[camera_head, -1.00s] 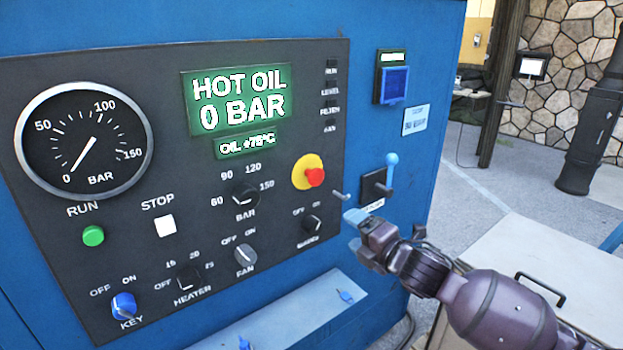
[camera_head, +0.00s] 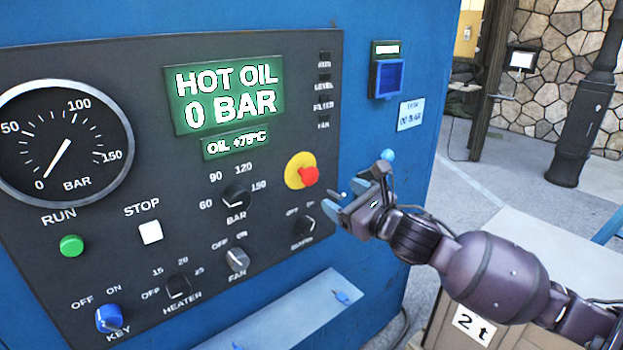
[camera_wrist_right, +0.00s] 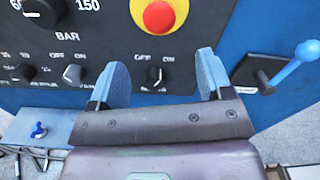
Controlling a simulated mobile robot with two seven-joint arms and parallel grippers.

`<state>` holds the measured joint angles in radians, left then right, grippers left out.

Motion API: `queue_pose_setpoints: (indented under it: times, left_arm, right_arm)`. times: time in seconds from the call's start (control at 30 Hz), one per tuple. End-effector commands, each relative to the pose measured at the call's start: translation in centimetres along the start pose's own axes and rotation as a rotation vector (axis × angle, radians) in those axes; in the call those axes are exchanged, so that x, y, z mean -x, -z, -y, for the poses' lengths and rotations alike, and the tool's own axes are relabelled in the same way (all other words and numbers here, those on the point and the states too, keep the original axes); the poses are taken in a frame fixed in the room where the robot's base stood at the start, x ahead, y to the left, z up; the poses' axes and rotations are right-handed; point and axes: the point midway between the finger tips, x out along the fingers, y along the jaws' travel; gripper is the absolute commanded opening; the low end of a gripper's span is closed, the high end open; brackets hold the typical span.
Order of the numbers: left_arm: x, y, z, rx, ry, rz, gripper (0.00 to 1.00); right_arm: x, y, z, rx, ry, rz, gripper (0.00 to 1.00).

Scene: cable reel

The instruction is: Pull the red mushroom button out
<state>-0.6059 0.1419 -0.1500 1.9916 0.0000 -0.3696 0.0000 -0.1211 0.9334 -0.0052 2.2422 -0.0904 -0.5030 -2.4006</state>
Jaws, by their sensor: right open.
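The red mushroom button (camera_head: 309,176) sticks out from its round yellow plate (camera_head: 297,168) on the right part of the dark control panel. In the right wrist view the red button (camera_wrist_right: 158,17) is at the top centre, beyond the fingers, with the yellow plate around it. My right gripper (camera_head: 334,203) is open and empty, below and to the right of the button and apart from it. In the right wrist view its two blue fingers (camera_wrist_right: 163,80) stand apart, with a small black knob showing between them. My left gripper is not in view.
A lever with a blue ball (camera_head: 388,155) stands just right of the button, partly hidden behind my right gripper. Small black knobs (camera_head: 305,224) sit below the button. A blue-grey ledge (camera_head: 290,310) juts out under the panel.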

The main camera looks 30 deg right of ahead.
Motion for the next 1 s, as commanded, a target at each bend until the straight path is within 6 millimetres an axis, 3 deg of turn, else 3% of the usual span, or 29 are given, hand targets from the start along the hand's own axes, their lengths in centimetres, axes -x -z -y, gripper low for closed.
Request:
queue_pose_setpoints:
  times: [0.17, 0.7, 1.0]
  left_arm:
    - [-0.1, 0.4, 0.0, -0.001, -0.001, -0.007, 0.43]
    - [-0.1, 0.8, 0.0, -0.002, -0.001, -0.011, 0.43]
    - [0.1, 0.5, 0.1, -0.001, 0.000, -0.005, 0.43]
  right_arm:
    - [-1.3, -0.1, 0.0, 0.000, 0.000, 0.002, 0.73]
    - [-8.9, -0.1, 0.0, -0.003, 0.000, 0.002, 0.73]
    - [-10.7, 0.0, -0.1, -0.001, -0.001, -0.001, 0.73]
